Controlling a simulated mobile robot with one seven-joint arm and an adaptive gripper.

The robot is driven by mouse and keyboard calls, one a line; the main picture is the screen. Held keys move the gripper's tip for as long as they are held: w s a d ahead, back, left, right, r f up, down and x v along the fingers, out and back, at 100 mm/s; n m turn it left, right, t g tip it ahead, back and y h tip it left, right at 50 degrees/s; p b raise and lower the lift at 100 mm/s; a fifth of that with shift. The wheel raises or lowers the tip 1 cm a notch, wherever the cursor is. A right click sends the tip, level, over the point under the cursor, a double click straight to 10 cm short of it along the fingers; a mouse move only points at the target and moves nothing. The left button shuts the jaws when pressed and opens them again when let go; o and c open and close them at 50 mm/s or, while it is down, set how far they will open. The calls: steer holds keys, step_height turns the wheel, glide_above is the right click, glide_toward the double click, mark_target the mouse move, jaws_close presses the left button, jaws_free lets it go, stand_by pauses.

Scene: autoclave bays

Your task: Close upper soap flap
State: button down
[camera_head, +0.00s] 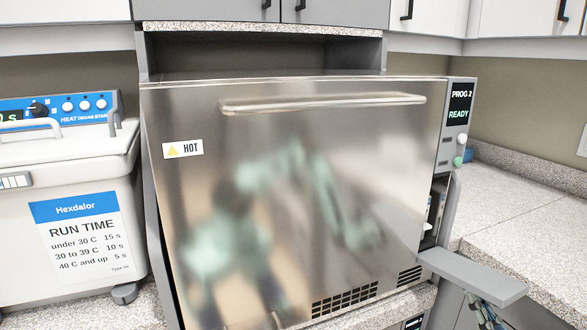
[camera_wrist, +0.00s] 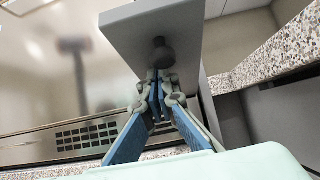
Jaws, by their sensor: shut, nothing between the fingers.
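The grey soap flap (camera_head: 475,276) stands open at the lower right of the steel autoclave, sticking out roughly level from its side column. In the wrist view, its grey face (camera_wrist: 125,32) fills the upper middle and bears a dark round knob (camera_wrist: 162,55). My gripper (camera_wrist: 158,80) is shut and empty, its blue-and-grey fingers pointing at the flap, with the tips close to the knob. I cannot tell whether they touch it. In the head view, part of my gripper (camera_head: 488,314) shows below the flap, at the picture's bottom edge.
The autoclave's steel door (camera_head: 300,190) is shut, with a bar handle across its top. A control column (camera_head: 457,115) reads "PROG 2 READY". A dark opening (camera_head: 432,212) lies behind the flap.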

mark_target(477, 278)
steer(key=shift+w+a+r+p, duration=0.1)
steer(key=shift+w+r+p, duration=0.1)
steer(key=shift+r+p, duration=1)
steer(key=shift+w+a+r+p, duration=0.1)
steer(key=shift+w+r+p, duration=0.1)
steer(key=shift+r+p, duration=0.3)
steer(key=shift+w+r+p, duration=0.15)
steer(key=shift+r+p, duration=0.25)
steer(key=shift+p, duration=0.1)
steer(key=shift+r, duration=0.1)
steer(key=shift+w+a+r+p, duration=0.25)
steer(key=shift+w+r+p, duration=0.35)
steer(key=shift+r+p, duration=0.45)
